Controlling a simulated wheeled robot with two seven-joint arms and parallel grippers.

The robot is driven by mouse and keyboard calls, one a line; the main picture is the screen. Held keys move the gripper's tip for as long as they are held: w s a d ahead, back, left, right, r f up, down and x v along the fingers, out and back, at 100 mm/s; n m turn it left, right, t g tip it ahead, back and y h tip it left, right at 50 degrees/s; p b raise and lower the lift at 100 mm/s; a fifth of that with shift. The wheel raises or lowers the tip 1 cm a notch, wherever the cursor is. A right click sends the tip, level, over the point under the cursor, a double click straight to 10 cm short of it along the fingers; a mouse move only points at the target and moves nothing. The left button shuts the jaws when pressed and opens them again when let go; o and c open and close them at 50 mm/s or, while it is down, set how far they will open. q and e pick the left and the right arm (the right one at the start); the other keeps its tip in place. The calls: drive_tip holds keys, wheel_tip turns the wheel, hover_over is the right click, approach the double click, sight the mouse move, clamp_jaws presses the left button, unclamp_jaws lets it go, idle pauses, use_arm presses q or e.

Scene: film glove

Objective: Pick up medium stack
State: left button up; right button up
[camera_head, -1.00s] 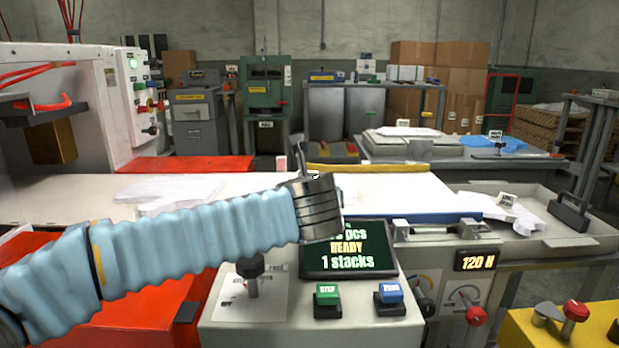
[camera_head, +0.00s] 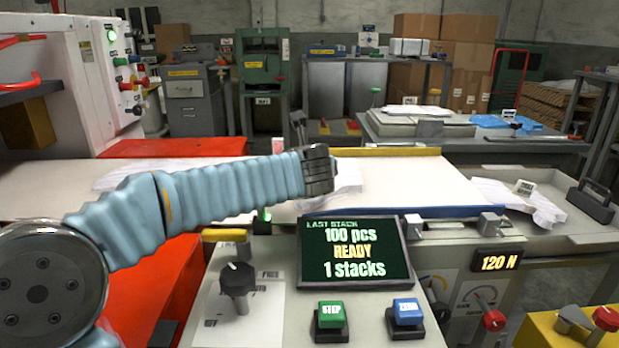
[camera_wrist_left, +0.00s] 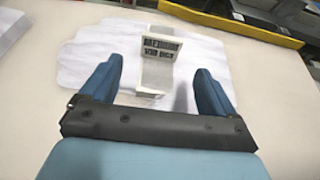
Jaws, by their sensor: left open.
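My left gripper (camera_wrist_left: 160,70) is open in the left wrist view, its two blue fingers apart above a white glove-shaped film stack (camera_wrist_left: 90,58). A small white stand with a dark printed label (camera_wrist_left: 163,46) is on that stack, between the fingers. In the head view my left wrist (camera_head: 318,170) hides the fingers, and part of the stack (camera_head: 348,178) shows just right of it. Another white stack (camera_head: 118,178) lies on the pale table further left, partly behind my arm. No label size can be read. My right gripper is out of view.
The console screen (camera_head: 354,252) reads 100 pcs, READY, 1 stacks. Green and blue buttons and a black knob stand in front. A tray (camera_head: 590,230) at right holds a labelled white stack (camera_head: 520,200) and a dark handled block (camera_head: 591,200). A yellow bar (camera_head: 395,152) edges the table behind.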

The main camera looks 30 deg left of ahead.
use_arm(q)
drive_tip(key=x, duration=0.5)
drive_tip(key=c, duration=1.1)
drive_tip(key=shift+c, duration=0.5)
drive_tip(key=shift+r, duration=0.1)
